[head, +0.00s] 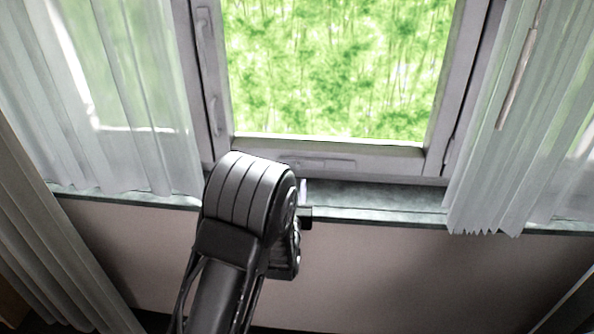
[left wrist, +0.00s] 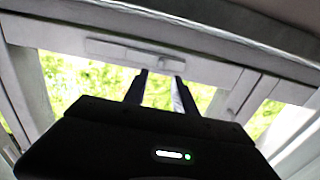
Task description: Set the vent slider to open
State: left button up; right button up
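The vent slider (head: 318,162) is a long, low bar on the bottom rail of the window frame, grey like the frame. In the left wrist view, which looks upside down, the vent slider (left wrist: 135,53) crosses above my fingers. Its setting cannot be read. My left gripper (left wrist: 162,84) has its two fingers apart, with foliage showing between them and nothing held. The fingertips point at one end of the slider; whether they touch it cannot be told. In the head view my left arm hides most of that gripper. My right gripper is in neither view.
A window sill (head: 375,197) runs below the window frame (head: 205,80). Sheer curtains hang at the left (head: 130,110) and right (head: 515,150), with a thin rod (head: 518,80) by the right one. The wall below the sill is bare.

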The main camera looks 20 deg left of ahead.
aim_at(298, 167)
pick_arm(q)
jog(key=p+x, duration=0.1)
jog(key=x, duration=0.6)
jog(key=shift+w+a, duration=0.1)
jog(key=shift+w, duration=0.1)
jog(key=shift+c, duration=0.4)
grip_shut()
dwell(0.8)
